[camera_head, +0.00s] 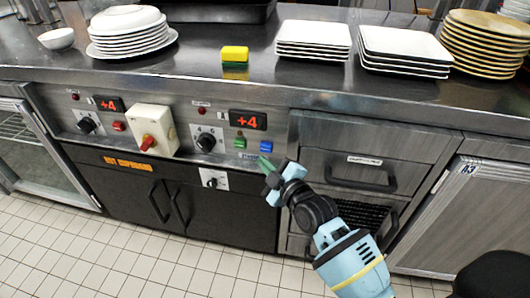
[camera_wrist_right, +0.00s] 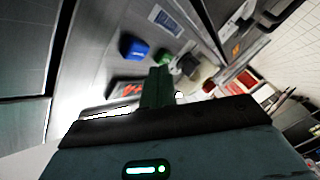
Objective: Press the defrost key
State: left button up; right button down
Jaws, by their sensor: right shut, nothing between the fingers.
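A blue key (camera_head: 266,146) and a green key (camera_head: 239,142) sit side by side on the steel control panel, below the right red +4 display (camera_head: 248,120). I cannot read which one is the defrost key. In the right wrist view the blue key (camera_wrist_right: 133,47) and the green key (camera_wrist_right: 163,60) lie ahead of the fingers. My right gripper (camera_head: 268,167) is shut and empty, with its green fingertips just below the blue key. A gap to the keys shows in the wrist view (camera_wrist_right: 157,86). My left gripper is not in view.
A black knob (camera_head: 206,142) and a cream box with a red switch (camera_head: 152,131) are on the panel to the left. A drawer handle (camera_head: 361,182) projects at the right. Plate stacks (camera_head: 312,36) and a yellow-green sponge (camera_head: 234,56) stand on the counter above.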

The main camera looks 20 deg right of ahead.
aim_at(266, 147)
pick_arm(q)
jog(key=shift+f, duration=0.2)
pick_arm(e)
jog(key=shift+w+d, duration=0.35)
jog(key=shift+w, duration=0.2)
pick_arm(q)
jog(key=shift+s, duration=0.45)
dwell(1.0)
pick_arm(e)
jog(key=shift+w+d, duration=0.15)
jog(key=shift+w, duration=0.05)
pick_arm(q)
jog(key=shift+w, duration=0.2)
pick_arm(e)
jog(key=shift+w+d, duration=0.1)
jog(key=shift+w, duration=0.05)
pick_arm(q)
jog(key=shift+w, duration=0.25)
